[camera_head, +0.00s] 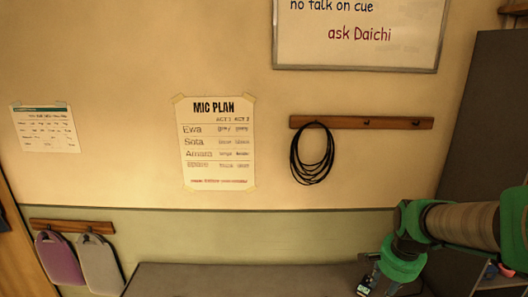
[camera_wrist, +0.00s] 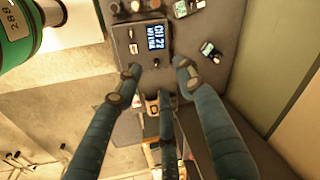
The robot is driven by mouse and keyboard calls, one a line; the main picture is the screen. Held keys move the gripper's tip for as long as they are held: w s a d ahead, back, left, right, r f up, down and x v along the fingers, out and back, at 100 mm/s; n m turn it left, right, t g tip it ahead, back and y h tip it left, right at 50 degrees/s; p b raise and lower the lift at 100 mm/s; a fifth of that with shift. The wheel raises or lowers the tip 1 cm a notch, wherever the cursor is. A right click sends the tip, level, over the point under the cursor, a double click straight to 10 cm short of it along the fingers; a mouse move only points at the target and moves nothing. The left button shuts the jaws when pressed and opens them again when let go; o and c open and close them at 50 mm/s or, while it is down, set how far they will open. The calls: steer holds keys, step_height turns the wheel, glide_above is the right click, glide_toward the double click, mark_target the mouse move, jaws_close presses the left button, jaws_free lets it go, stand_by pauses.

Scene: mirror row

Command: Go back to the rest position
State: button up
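My gripper (camera_wrist: 158,78) shows in the wrist view with its blue-grey fingers spread apart and nothing visible between them. Beyond the fingertips, a dark device with a lit display (camera_wrist: 154,37) sits on a grey surface. In the head view my green-jointed arm reaches in from the right edge and bends down at the lower right; the fingers cannot be made out there.
A dark grey counter (camera_head: 240,280) runs along the wall's foot. Small devices (camera_wrist: 209,50) lie on the grey surface near the display. A peg rail (camera_head: 395,122) holds a coiled black cable (camera_head: 312,155). A dark cabinet (camera_head: 492,120) stands right, near my arm.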

steer(key=s+a+r+n+t, duration=0.1)
steer(key=s+a+r+n, duration=0.4)
steer(key=s, duration=0.4)
steer(key=s+a+r+n+t+b, duration=0.1)
steer(key=s+a+r+n, duration=0.4)
steer(key=s, duration=0.5)
steer(key=shift+a+r+n+t+y, duration=0.3)
steer(key=shift+a+r+t, duration=0.4)
steer(key=shift+a, duration=0.3)
